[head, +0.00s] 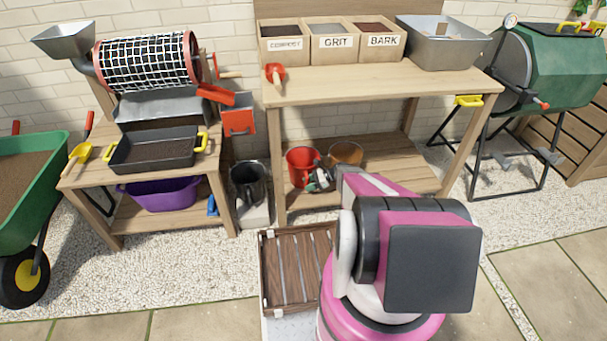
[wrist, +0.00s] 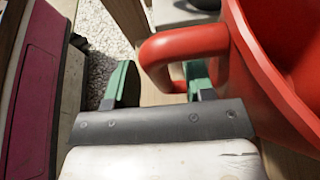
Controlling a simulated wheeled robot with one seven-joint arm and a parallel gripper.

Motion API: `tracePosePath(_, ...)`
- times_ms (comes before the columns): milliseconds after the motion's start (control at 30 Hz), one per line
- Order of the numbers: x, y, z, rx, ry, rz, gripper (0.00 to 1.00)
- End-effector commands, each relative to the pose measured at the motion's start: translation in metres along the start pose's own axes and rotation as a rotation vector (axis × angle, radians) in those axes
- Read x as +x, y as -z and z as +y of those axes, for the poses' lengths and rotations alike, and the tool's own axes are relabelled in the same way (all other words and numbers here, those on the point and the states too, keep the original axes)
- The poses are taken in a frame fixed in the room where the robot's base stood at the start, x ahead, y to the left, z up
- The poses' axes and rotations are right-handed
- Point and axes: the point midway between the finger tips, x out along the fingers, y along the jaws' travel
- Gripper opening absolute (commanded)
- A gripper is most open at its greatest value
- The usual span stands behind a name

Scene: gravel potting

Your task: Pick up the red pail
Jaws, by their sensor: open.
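The red pail (head: 299,166) stands on the lower shelf of the middle potting bench. In the wrist view its wall (wrist: 262,70) fills the right side, and its curved red handle (wrist: 165,55) reaches out to the left. My gripper (head: 320,181) is at the pail's right front in the head view. In the wrist view my gripper (wrist: 160,88) is open, with green-padded fingers on both sides of the handle's outer part. The right finger shows in the gap between handle and wall. Whether either pad touches the handle, I cannot tell.
A copper-coloured pail (head: 346,153) stands right behind the red pail. A black pail (head: 248,183) stands to the left on a pale block. The bench top (head: 380,86) overhangs the shelf.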

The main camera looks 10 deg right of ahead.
Motion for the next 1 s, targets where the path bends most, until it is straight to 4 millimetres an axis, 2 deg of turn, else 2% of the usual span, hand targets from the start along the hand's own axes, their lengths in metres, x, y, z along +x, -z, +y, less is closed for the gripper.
tracePosePath(67, 0.007, 0.0, 0.0, 0.0, -0.001, -0.001, 0.49)
tracePosePath(267, 0.007, 0.0, 0.0, 0.0, 0.001, -0.001, 0.49)
tracePosePath(333, 0.007, 0.0, 0.0, 0.0, 0.001, -0.001, 0.33)
tracePosePath(433, 0.007, 0.0, 0.0, 0.0, 0.001, -0.001, 0.0)
tracePosePath(767, 0.007, -0.002, 0.0, -0.002, 0.001, -0.002, 0.0)
tracePosePath(1000, 0.0, -0.018, 0.001, -0.002, 0.001, -0.001, 0.0)
